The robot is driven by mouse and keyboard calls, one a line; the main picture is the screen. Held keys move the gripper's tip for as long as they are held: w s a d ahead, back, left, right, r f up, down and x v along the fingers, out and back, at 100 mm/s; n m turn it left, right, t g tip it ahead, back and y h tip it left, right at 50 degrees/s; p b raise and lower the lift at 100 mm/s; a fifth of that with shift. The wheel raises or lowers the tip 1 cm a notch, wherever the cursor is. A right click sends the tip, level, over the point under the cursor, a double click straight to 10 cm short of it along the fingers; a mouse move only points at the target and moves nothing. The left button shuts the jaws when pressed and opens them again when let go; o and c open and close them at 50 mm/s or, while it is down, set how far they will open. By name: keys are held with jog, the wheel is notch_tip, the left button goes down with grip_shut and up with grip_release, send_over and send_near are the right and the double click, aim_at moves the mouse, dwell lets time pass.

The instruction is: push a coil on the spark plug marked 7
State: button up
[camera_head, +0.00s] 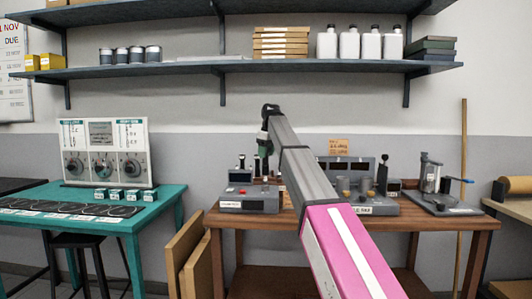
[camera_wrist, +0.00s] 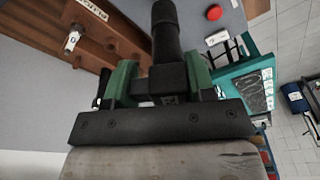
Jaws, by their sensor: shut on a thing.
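My gripper (camera_wrist: 160,75) has green fingers shut on a black coil (camera_wrist: 166,32), whose long dark stem points away from the wrist. In the head view my gripper (camera_head: 264,148) is above the left part of the brown workbench (camera_head: 228,219), over a grey box unit (camera_head: 262,204) with a red button. Small dark upright pieces stand on or behind that unit; I cannot tell whether they are coils or plugs. No spark plug marked 7 can be made out in either view. My arm hides the middle of the bench.
A second grey unit (camera_head: 378,208) with small cups stands right of my arm. A press-like tool (camera_head: 432,181) is at the bench's right end. A teal table (camera_head: 150,214) with a dial panel (camera_head: 104,150) is at left. A shelf (camera_head: 190,67) hangs above.

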jog(key=shift+f, duration=1.05)
dwell(0.8)
jog(key=o, duration=1)
jog(key=shift+o, duration=0.2)
jog(key=shift+r, duration=0.15)
jog(key=shift+r, duration=3.6)
